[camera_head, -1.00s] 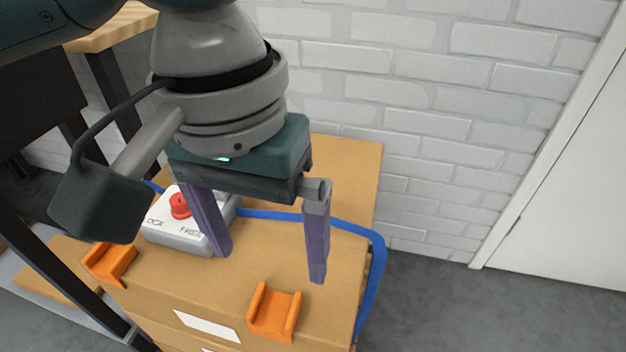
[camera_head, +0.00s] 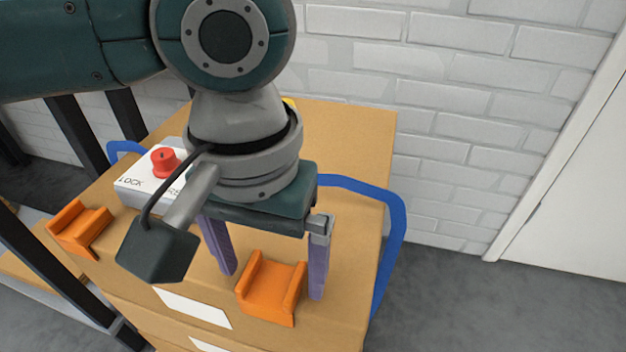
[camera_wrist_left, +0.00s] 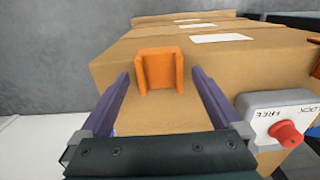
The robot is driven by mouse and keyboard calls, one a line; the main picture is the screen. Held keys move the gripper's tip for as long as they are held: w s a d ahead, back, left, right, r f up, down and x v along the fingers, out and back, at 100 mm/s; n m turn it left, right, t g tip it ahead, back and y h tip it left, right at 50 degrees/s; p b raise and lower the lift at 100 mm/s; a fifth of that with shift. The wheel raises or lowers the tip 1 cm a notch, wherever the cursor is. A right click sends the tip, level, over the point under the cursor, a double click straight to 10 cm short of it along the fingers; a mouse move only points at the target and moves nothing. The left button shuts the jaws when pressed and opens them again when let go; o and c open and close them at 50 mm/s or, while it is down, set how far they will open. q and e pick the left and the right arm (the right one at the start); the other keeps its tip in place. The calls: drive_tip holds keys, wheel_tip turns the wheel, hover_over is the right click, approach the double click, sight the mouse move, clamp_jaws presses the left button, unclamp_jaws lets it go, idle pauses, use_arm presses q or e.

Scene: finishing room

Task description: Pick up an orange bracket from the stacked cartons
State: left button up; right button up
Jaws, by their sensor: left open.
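An orange bracket (camera_head: 271,287) lies on the top carton (camera_head: 345,150) near its front edge. A second orange bracket (camera_head: 79,228) lies at the carton's left front. My left gripper (camera_head: 270,285) is open and points down just behind the nearer bracket, its purple fingers spread wider than the bracket. In the left wrist view the same bracket (camera_wrist_left: 160,70) stands ahead, between the lines of the two fingers (camera_wrist_left: 165,82), with nothing held. I cannot tell whether the fingertips touch the carton. My right gripper is in neither view.
A grey box with a red button (camera_head: 163,160) sits on the carton left of my gripper; it also shows in the left wrist view (camera_wrist_left: 285,130). A blue rail (camera_head: 395,235) curves around the carton's right side. A white brick wall (camera_head: 450,100) stands behind.

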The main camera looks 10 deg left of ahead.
use_arm(q)
drive_tip(key=shift+f, duration=0.1)
drive_tip(key=shift+c, duration=0.2)
drive_tip(key=c, duration=1.3)
